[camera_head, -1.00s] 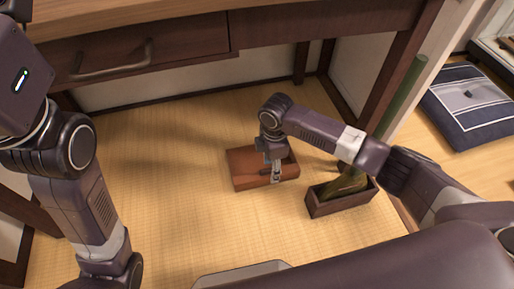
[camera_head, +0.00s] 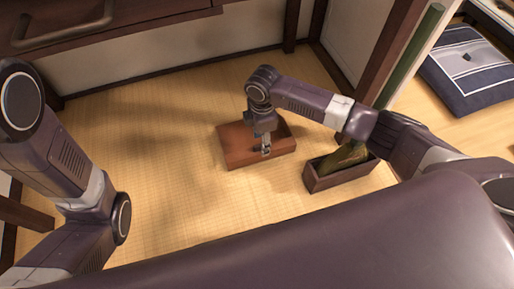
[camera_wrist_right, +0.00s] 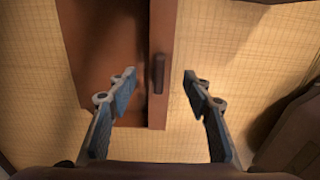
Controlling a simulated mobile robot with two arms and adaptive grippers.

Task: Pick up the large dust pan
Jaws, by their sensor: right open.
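The large dust pan (camera_head: 233,144) is a reddish-brown, box-like pan lying on the tatami mat in the head view. In the right wrist view its brown wall (camera_wrist_right: 163,25) runs up the middle, with a short dark handle (camera_wrist_right: 158,73) on it. My right gripper (camera_head: 266,148) is over the near right part of the pan. In the right wrist view the two fingers of this gripper (camera_wrist_right: 160,79) are spread apart on either side of the handle, with gaps showing. My left arm shows at the left of the head view, but its gripper is out of sight.
A narrow dark box (camera_head: 322,183) with a green-brown thing in it stands right of the pan. A green pole (camera_head: 408,55) leans near a dark wooden post. A dark wooden desk (camera_head: 120,32) with a drawer handle is at the back. The tatami (camera_head: 160,150) left of the pan is clear.

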